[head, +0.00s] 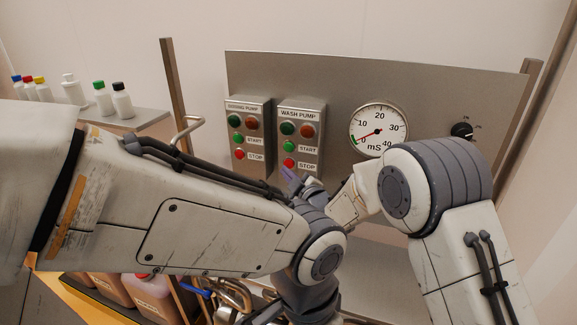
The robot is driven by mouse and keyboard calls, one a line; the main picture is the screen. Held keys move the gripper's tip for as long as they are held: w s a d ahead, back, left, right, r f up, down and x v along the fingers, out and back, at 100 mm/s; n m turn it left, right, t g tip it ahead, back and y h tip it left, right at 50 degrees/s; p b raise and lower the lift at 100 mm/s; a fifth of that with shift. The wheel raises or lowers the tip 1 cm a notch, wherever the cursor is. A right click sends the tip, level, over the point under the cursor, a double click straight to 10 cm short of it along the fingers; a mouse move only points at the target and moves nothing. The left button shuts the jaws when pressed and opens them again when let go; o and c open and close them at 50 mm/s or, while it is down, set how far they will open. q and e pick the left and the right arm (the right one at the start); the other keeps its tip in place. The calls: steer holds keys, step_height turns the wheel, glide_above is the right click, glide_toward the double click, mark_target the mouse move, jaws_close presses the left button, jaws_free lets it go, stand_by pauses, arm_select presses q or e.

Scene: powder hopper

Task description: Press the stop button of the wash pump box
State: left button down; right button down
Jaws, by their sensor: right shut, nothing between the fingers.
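The wash pump box (319,117) is a grey metal box on the upright panel, right of the dosing pump box. It has a green and a red-brown round light at the top, and a green START button (288,146) below. Its red STOP button (289,162) is at the lower left, beside the STOP label. My right gripper (292,178) is small in the picture, just below the STOP button, and looks shut and empty. I cannot tell whether it touches the box. My left arm crosses in front from the left, and its gripper is not in view.
The similar dosing pump box (263,110) stands close on the left. A round mS gauge (379,131) and a black knob (462,131) are on the panel (430,90) to the right. Several bottles (70,88) stand on a side surface at the left. Pink canisters (150,292) sit low in front.

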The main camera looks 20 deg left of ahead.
steer(key=shift+s, duration=0.1)
steer(key=s+b, duration=0.2)
steer(key=s, duration=0.2)
steer(key=shift+s+a, duration=0.1)
steer(key=shift+s, duration=0.3)
stand_by(0.5)
steer(key=s+d+f+m+g+h, duration=0.2)
steer(key=s+d+m+g+h, duration=0.3)
steer(key=s+d, duration=0.8)
steer(key=s+d+f+m+g+h, duration=0.2)
steer(key=s+d+m+g+h, duration=0.4)
steer(key=s+d, duration=0.7)
steer(key=s+g, duration=0.1)
steer(key=s, duration=0.7)
steer(key=shift+s+d+f, duration=0.15)
steer(key=shift+s+f, duration=0.1)
steer(key=shift+s, duration=0.05)
